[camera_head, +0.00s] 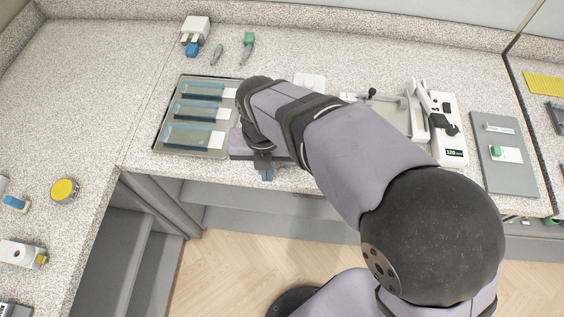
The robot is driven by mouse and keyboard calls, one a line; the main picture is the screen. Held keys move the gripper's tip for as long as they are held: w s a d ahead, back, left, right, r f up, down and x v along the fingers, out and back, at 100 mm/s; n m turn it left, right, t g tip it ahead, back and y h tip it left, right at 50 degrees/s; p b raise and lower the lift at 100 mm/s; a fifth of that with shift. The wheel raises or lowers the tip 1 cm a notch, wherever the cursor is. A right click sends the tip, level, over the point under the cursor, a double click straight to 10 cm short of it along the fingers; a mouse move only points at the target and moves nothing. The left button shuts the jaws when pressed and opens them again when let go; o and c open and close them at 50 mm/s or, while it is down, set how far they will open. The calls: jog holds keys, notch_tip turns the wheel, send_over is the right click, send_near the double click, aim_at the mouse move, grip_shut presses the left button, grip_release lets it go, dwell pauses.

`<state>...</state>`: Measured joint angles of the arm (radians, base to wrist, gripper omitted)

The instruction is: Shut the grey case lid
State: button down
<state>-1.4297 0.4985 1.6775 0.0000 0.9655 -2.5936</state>
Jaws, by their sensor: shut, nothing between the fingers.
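A low purple-grey block (240,147), possibly the grey case, sits at the counter's front edge just right of the metal tray. My arm covers much of it, so I cannot tell its lid or how far the lid stands open. My gripper (267,173) points down at the front of this block, by the counter edge, with its blue fingertips close together and nothing seen between them. I cannot tell whether it touches the block.
A metal tray (157,141) with several blue-tinted packs lies left of my gripper. A white device (455,137) with a display and a grey board (515,179) stand at right. Small tools (247,47) lie behind. The left counter has free room.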

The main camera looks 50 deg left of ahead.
jog(key=shift+w+a+p, duration=0.9)
jog(key=shift+w+a, duration=0.2)
jog(key=shift+a, duration=0.25)
jog(key=shift+w+a+p, duration=0.9)
jog(key=shift+w+a, duration=0.15)
jog(key=shift+a, duration=0.25)
dwell(2.6)
jog(key=shift+s+d, duration=0.25)
jog(key=shift+d, duration=0.1)
jog(key=shift+r, duration=0.2)
notch_tip(320, 180, up, 7)
jog(key=p, duration=0.5)
jog(key=shift+f+p, duration=0.15)
jog(key=shift+p, duration=0.25)
dwell(0.3)
dwell(0.7)
